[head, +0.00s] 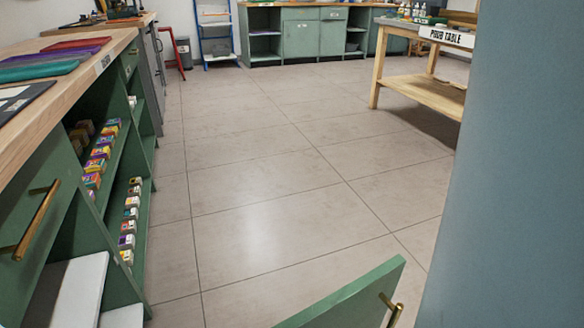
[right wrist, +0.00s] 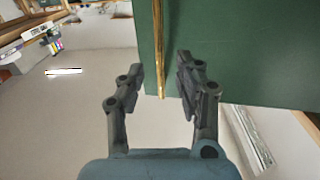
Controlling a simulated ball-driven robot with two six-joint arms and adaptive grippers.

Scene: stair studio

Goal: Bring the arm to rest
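My right gripper (right wrist: 160,80) shows in the right wrist view with its two dark fingers apart. A brass bar handle (right wrist: 158,50) on a green door (right wrist: 230,50) shows between and beyond the fingers. I cannot tell whether the fingers touch it. In the head view a green door (head: 345,298) with a brass handle (head: 391,310) stands at the bottom edge, and no gripper shows there. My left gripper is not in either view.
A wooden-topped green cabinet (head: 75,205) with shelves of small coloured boxes runs along the left. A wooden table labelled "POUR TABLE" (head: 428,92) stands at the back right. Green cupboards (head: 300,38) line the far wall. The tiled floor (head: 270,170) between them is clear.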

